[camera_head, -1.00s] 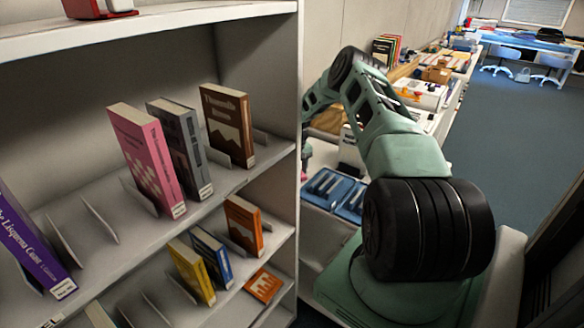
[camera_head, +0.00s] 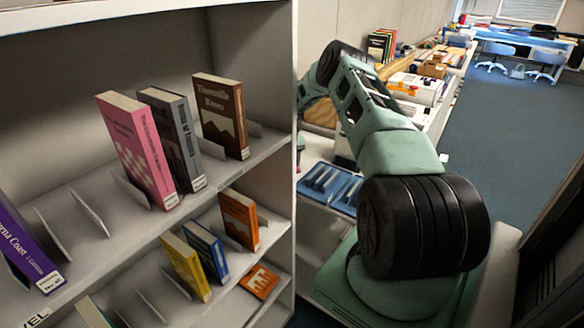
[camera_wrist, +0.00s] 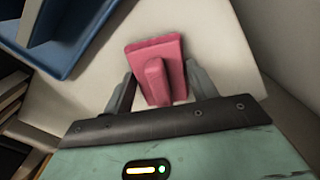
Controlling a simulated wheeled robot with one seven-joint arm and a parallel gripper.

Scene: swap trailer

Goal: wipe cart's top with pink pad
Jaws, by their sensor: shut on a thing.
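The pink pad (camera_wrist: 172,50), with a raised pink handle, is between the two dark fingers of my gripper (camera_wrist: 158,74) in the wrist view. My gripper is shut on the pad. Beneath it is a pale flat surface (camera_wrist: 225,42), which looks like the cart's top. Whether the pad touches this surface I cannot tell. In the head view my arm reaches away past the shelf, and my gripper and the pad are hidden.
A blue tray (camera_wrist: 84,22) lies at the upper left in the wrist view. In the head view, a white bookshelf (camera_head: 281,165) with several upright books fills the left. Blue trays (camera_head: 328,186) sit on a pale surface behind my arm. Open blue floor (camera_head: 505,125) lies at the right.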

